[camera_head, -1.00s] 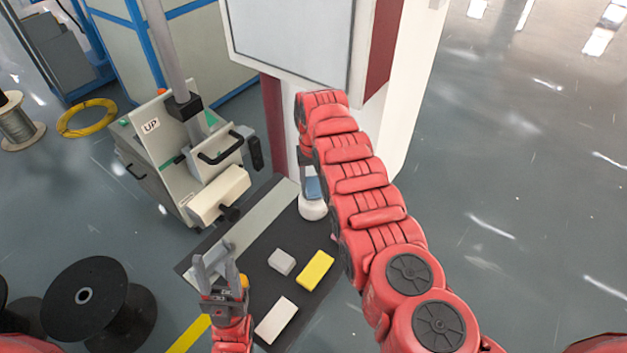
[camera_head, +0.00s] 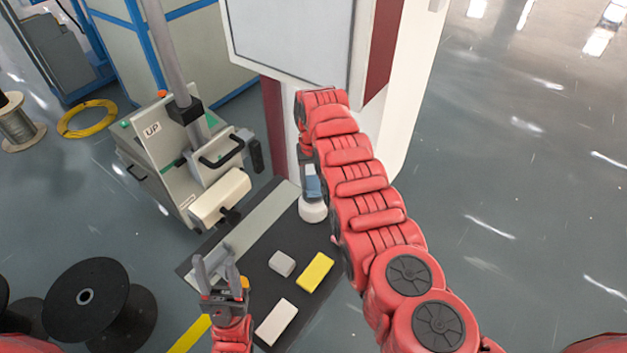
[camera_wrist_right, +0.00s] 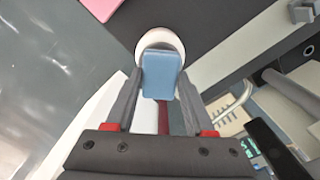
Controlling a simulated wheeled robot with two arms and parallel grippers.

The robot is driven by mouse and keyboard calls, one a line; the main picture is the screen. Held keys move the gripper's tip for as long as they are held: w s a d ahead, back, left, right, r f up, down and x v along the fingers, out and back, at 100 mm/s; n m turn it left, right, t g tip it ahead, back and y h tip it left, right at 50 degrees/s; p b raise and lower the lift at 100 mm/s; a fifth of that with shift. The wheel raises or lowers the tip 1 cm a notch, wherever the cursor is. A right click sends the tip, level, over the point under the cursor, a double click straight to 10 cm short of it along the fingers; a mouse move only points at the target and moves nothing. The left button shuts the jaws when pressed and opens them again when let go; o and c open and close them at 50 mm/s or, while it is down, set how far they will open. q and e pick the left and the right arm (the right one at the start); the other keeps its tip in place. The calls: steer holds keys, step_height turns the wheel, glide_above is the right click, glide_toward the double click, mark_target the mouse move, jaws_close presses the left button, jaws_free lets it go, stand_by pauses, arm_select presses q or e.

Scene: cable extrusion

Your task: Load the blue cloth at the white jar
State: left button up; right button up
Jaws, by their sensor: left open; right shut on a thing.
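The blue cloth (camera_head: 312,183) is a small block held by my right gripper (camera_wrist_right: 160,92), whose fingers close on its sides in the right wrist view (camera_wrist_right: 161,75). The white jar (camera_head: 313,211) stands on the dark mat near the machine. In the head view the cloth appears just above the jar; in the wrist view the jar's pale rim (camera_wrist_right: 160,38) shows behind the cloth. I cannot tell whether they touch. My right gripper is mostly hidden by its arm in the head view. My left gripper (camera_head: 216,270) is open and empty over the mat's left side.
A grey block (camera_head: 282,263), a yellow block (camera_head: 316,271) and a whitish block (camera_head: 276,322) lie on the dark mat (camera_head: 262,285). A machine marked UP (camera_head: 152,128) stands at the left. A white cabinet (camera_head: 400,110) rises behind the jar. A black spool (camera_head: 95,305) sits at lower left.

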mark_target(313, 182)
step_height(313, 182, up, 3)
steer(key=shift+r+p, duration=0.2)
steer(key=shift+p, duration=0.3)
steer(key=shift+r, duration=1)
